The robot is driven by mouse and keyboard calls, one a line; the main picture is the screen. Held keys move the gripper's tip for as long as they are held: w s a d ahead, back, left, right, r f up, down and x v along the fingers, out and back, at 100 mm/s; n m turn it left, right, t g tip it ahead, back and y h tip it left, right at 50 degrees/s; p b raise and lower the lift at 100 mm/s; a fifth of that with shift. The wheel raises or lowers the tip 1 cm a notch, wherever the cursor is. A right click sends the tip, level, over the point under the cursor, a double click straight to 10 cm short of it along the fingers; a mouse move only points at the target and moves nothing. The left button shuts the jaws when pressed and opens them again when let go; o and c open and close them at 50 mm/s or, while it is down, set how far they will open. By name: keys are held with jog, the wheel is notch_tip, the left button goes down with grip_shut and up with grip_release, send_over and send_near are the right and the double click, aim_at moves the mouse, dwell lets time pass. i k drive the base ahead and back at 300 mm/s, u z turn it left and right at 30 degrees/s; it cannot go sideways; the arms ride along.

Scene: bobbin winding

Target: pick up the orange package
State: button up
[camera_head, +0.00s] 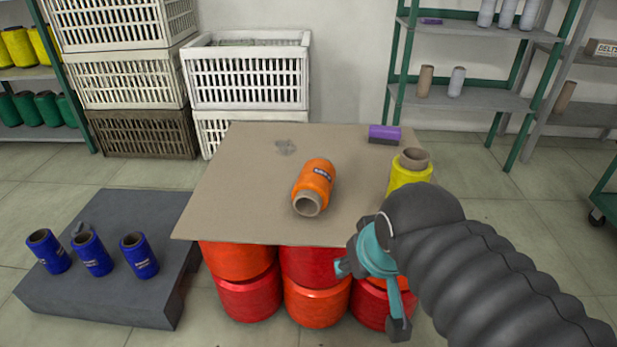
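My gripper (372,300) is teal, at the end of my dark ribbed arm, in front of the board's front right edge and apart from the orange package. Its two fingers are spread and I see nothing between them.
A yellow bobbin (408,172) stands at the board's right, close to my arm. A purple item (384,133) lies at the back right. Red and orange bobbins (250,295) support the board. Blue bobbins (92,254) stand on a grey platform (130,205) at left. White crates (247,75) stand behind.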

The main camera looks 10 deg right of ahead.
aim_at(310, 194)
jog(key=z, duration=0.05)
jog(key=k, duration=1.05)
jog(key=z, duration=0.2)
jog(key=i, duration=0.65)
jog(key=z, duration=0.7)
